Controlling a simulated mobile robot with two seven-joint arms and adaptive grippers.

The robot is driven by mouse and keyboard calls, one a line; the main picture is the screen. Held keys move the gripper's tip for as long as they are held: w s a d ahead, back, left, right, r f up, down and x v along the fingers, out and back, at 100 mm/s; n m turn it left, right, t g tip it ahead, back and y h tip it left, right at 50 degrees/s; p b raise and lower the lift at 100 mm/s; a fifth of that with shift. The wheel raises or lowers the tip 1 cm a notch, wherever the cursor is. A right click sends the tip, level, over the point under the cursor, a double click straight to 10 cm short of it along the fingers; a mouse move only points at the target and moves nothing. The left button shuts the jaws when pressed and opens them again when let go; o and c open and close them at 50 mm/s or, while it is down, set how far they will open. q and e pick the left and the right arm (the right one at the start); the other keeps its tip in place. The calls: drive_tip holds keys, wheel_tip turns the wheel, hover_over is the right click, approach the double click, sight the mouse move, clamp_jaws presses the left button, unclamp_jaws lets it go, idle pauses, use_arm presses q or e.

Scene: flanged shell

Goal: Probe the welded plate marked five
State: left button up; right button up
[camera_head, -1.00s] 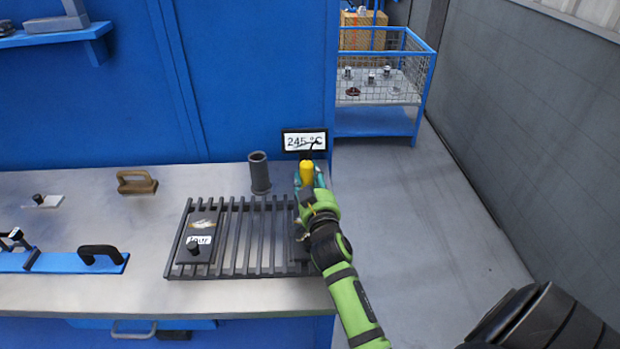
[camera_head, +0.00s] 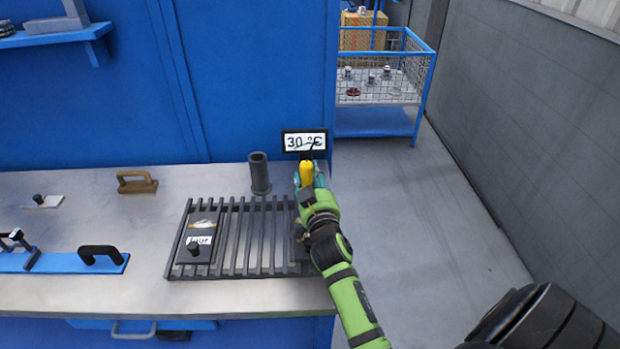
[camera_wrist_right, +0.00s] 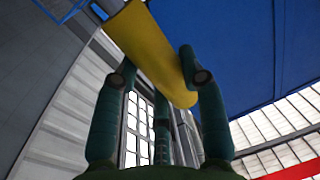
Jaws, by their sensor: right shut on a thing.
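My right gripper (camera_head: 307,182) is over the right end of the slatted rack (camera_head: 240,268), shut on the yellow probe (camera_head: 306,170). The probe's yellow body also shows between the fingers in the right wrist view (camera_wrist_right: 150,50); its tip is hidden. A display (camera_head: 304,141) behind it reads about 30 °C. A dark plate (camera_head: 198,222) with a knob lies on the rack's left part; its label seems to read "four". Another dark plate (camera_head: 296,240) is mostly hidden behind my right arm, and no label on it shows. My left gripper is out of view.
A grey tube (camera_head: 260,172) stands behind the rack. A brown handled block (camera_head: 137,182) and a blue fixture with a black handle (camera_head: 100,254) are on the bench to the left. A blue wire cage (camera_head: 385,85) stands beyond.

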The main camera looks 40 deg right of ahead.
sight(310, 164)
drive_tip(key=shift+r+p, duration=3.2)
drive_tip(key=shift+r, duration=0.35)
drive_tip(key=shift+a+f, duration=0.1)
drive_tip(key=shift+f, duration=0.05)
drive_tip(key=s+a+n+t+y+b, duration=0.1)
drive_tip(key=s+a+n+y+b, duration=0.2)
drive_tip(key=s+a, duration=1.4)
drive_tip(key=n+y, duration=0.1)
drive_tip(key=y, duration=0.3)
drive_tip(key=shift+a+f+n+t+b, duration=0.25)
drive_tip(key=shift+f+n+t+b, duration=0.1)
drive_tip(key=shift+n+t+b, duration=0.05)
drive_tip(key=shift+w, duration=0.15)
